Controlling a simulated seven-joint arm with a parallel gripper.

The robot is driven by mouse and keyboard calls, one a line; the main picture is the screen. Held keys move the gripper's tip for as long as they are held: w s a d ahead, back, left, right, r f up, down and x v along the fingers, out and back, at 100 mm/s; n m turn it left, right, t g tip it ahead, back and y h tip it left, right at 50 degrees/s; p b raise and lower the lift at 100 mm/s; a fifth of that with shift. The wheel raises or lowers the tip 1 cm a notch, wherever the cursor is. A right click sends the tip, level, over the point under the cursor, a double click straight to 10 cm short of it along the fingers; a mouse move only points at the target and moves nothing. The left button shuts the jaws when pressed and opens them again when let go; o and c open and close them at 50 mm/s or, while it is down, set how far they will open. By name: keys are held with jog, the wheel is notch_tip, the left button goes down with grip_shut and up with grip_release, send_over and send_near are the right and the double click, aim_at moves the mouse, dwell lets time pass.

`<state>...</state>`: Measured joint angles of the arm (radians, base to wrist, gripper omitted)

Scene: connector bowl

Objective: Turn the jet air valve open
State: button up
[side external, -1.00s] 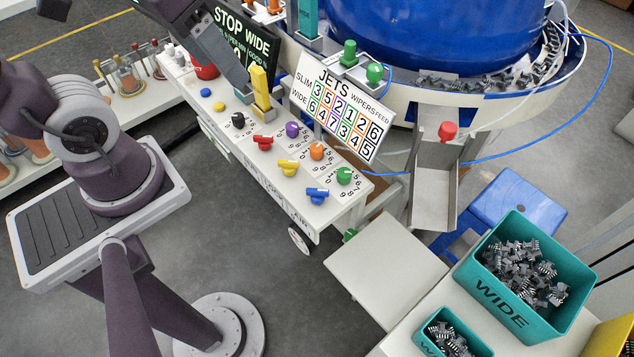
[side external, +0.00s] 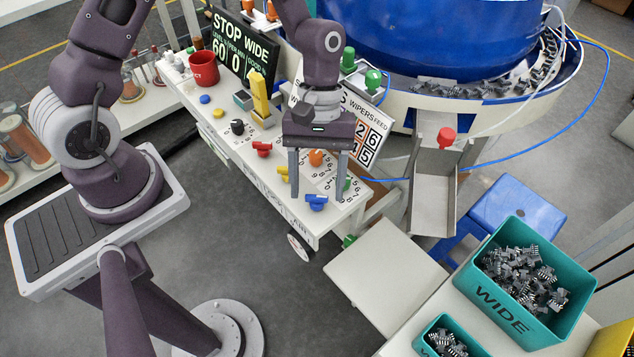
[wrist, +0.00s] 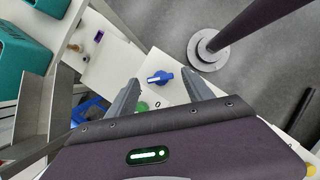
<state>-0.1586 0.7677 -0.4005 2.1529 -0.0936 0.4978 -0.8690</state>
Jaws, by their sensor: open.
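Small valves with coloured handles line the front of the white control panel (side external: 222,130): red (side external: 262,149), yellow (side external: 284,171) and blue (side external: 317,201). I cannot read which label belongs to the jet air valve. The blue handle is at the panel's right end; in the wrist view it (wrist: 160,77) appears between my fingertips, lying crosswise. My gripper (side external: 316,196) points down over this end, open and empty, with one finger to each side of the blue handle in the picture. I cannot tell the remaining height.
An orange knob (side external: 316,158) and a green knob (wrist: 142,106) sit close behind the blue valve. The jets number board (side external: 369,140) is partly hidden by my gripper. A metal chute (side external: 433,195) and a teal WIDE bin (side external: 500,306) stand to the right.

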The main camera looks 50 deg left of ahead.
jog(key=shift+s+f, duration=0.1)
jog(key=shift+f, duration=0.1)
grip_shut()
jog(key=shift+m, duration=0.3)
jog(key=m, duration=0.2)
jog(key=m+y, duration=0.1)
jog(key=shift+w+d+m+g+y, duration=0.2)
jog(key=shift+m+g+y, duration=0.1)
jog(key=shift+m+g, duration=0.1)
jog(key=m, duration=0.2)
jog(key=m+y, duration=0.1)
jog(key=m, duration=0.1)
jog(key=shift+d+m+y, duration=0.2)
jog(key=shift+m+y, duration=0.1)
jog(key=m+y, duration=0.1)
jog(key=m, duration=0.3)
jog(key=shift+d+y, duration=0.15)
jog(key=shift+y, duration=0.25)
jog(key=shift+s+d+m+t+y, duration=0.1)
jog(key=shift+m+t+y, duration=0.2)
jog(key=shift+m, duration=0.9)
jog(key=shift+d+m+t+y, duration=0.1)
jog(key=shift+m+y, duration=0.3)
jog(key=shift+m, duration=0.8)
